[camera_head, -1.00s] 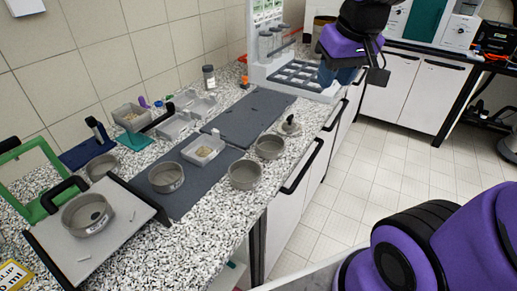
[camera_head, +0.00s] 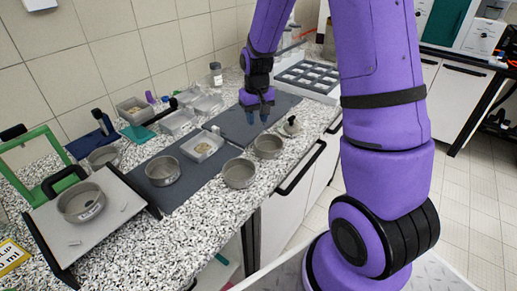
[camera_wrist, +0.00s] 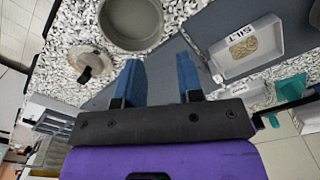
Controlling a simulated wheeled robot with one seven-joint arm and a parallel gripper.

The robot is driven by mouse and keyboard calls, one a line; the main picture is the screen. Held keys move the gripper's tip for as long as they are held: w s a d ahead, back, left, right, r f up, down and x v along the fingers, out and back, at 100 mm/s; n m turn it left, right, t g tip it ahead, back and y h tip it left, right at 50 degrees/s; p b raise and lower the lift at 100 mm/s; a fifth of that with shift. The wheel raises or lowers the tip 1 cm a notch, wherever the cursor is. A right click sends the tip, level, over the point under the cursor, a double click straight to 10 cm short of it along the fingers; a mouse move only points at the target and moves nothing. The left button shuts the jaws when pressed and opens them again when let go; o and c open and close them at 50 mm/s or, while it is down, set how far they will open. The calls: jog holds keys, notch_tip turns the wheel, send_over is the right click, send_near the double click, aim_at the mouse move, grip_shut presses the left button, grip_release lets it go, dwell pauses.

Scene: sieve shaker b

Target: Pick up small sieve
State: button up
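Several round grey sieves sit on the counter. One sieve (camera_head: 267,146) stands right of the dark mats, with another sieve (camera_head: 239,173) just nearer. A third sieve (camera_head: 162,171) rests on the near mat, a fourth sieve (camera_head: 103,158) stands farther left, and one more (camera_head: 81,202) sits on the tilted shaker plate. I cannot tell which one is the small sieve. My gripper (camera_head: 257,112) hangs over the far mat. In the wrist view my gripper (camera_wrist: 159,70) has its blue fingers apart and nothing between them; a sieve (camera_wrist: 132,42) shows beyond them at the top.
A grey knobbed lid (camera_head: 291,126) lies near the counter's right edge. A labelled tray (camera_head: 203,146) with sample sits on the mat (camera_head: 236,127). A slotted rack (camera_head: 308,78) stands at the back. The green-framed shaker (camera_head: 40,215) is at left.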

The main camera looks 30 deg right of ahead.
jog(key=f, duration=0.2)
send_over(255, 146)
notch_tip(255, 146, down, 5)
jog(key=shift+r, duration=0.1)
jog(key=shift+s+d+f, duration=0.1)
jog(key=shift+s+f, duration=0.05)
jog(key=shift+f, duration=2.65)
jog(key=shift+c, duration=0.5)
grip_shut()
